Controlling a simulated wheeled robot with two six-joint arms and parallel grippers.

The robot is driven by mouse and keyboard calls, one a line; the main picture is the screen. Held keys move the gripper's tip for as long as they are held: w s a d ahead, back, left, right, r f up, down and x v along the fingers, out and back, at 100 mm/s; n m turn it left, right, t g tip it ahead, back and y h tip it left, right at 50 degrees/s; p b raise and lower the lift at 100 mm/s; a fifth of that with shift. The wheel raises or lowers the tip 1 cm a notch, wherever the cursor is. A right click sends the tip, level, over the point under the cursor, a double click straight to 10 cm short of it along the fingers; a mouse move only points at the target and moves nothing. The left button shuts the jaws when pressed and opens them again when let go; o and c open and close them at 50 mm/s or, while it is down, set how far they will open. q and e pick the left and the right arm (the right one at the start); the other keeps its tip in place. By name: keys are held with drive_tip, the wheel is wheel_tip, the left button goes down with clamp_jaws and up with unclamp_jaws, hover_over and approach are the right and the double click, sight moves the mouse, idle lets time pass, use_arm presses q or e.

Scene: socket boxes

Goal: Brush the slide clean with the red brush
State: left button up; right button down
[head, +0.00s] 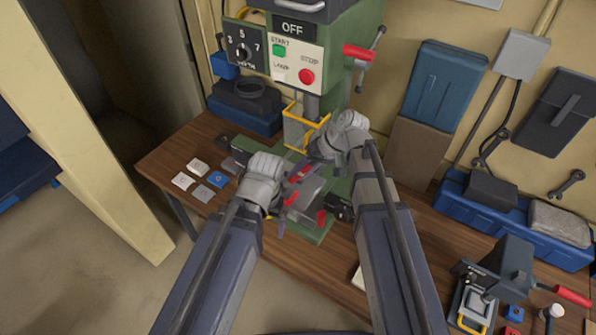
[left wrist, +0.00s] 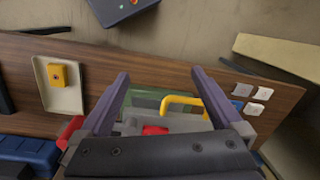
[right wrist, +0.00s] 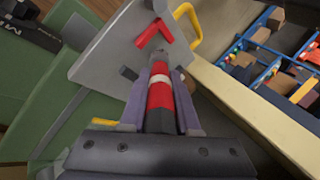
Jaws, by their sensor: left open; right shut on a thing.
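The red brush (right wrist: 160,90), its handle banded with white, is held between the fingers of my right gripper (right wrist: 156,80). Its far end points at a grey metal plate (right wrist: 110,62), which looks like the slide; contact cannot be told. In the head view, the grey plate (head: 310,190) lies on the green machine base, partly hidden by my grippers. My right gripper (head: 312,160) is above its far side. My left gripper (head: 288,205) is open and empty at its left side. In the left wrist view, the plate shows beyond the open fingers (left wrist: 162,100).
A yellow guard (head: 305,125) stands behind the grippers below the green drill press (head: 345,60). Small white and blue tiles (head: 217,179) lie on the wooden bench at left. A blue tray (head: 480,210) and a grey-black device (head: 500,265) are at right.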

drive_tip(key=shift+w+d, duration=0.65)
drive_tip(key=shift+w, duration=0.3)
drive_tip(key=shift+w+a, duration=0.55)
drive_tip(key=shift+a, duration=0.4)
drive_tip(key=shift+s, duration=0.1)
drive_tip(key=shift+s+a, duration=0.65)
drive_tip(key=shift+s, duration=0.15)
drive_tip(key=shift+s+d, duration=0.65)
drive_tip(key=shift+d, duration=0.3)
drive_tip(key=shift+w+d, duration=0.65)
drive_tip(key=shift+w, duration=0.3)
drive_tip(key=shift+a, duration=0.1)
